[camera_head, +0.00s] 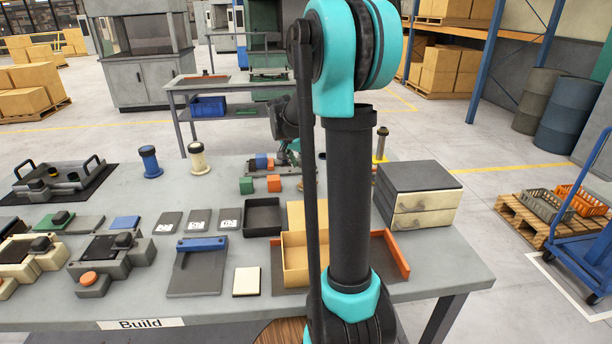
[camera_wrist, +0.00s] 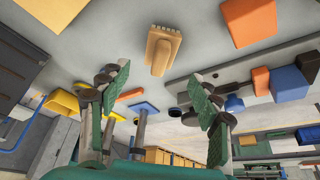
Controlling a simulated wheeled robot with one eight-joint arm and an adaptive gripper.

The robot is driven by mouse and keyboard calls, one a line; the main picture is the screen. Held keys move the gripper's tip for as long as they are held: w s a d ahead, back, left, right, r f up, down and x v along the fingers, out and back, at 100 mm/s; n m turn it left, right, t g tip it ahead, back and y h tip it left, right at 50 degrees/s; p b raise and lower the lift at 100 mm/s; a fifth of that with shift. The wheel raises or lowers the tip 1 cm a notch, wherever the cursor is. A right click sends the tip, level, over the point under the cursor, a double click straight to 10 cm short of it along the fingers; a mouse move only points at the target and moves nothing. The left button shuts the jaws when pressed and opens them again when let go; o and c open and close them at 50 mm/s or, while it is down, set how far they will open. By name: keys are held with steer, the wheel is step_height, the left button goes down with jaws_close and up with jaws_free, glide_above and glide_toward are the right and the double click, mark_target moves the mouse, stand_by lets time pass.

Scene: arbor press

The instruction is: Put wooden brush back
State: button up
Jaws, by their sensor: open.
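The wooden brush (camera_wrist: 162,48) shows in the wrist view as a tan block with a short row of pale bristles at its upper end. It lies on the grey tabletop (camera_wrist: 120,30). My gripper (camera_wrist: 158,80) is open, with its green-padded fingers apart and nothing between them. The brush appears just beyond the fingertips, roughly in line with the gap, and is not touched. In the head view I cannot make out the brush; my arm covers much of the table's middle.
Orange and blue blocks (camera_wrist: 290,80) lie right of the brush in the wrist view. In the head view, an open tan box (camera_head: 295,266), a black tray (camera_head: 263,216) and a drawer unit (camera_head: 418,195) stand around my arm. Fixtures crowd the table's left.

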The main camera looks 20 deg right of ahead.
steer(key=shift+v, duration=2.05)
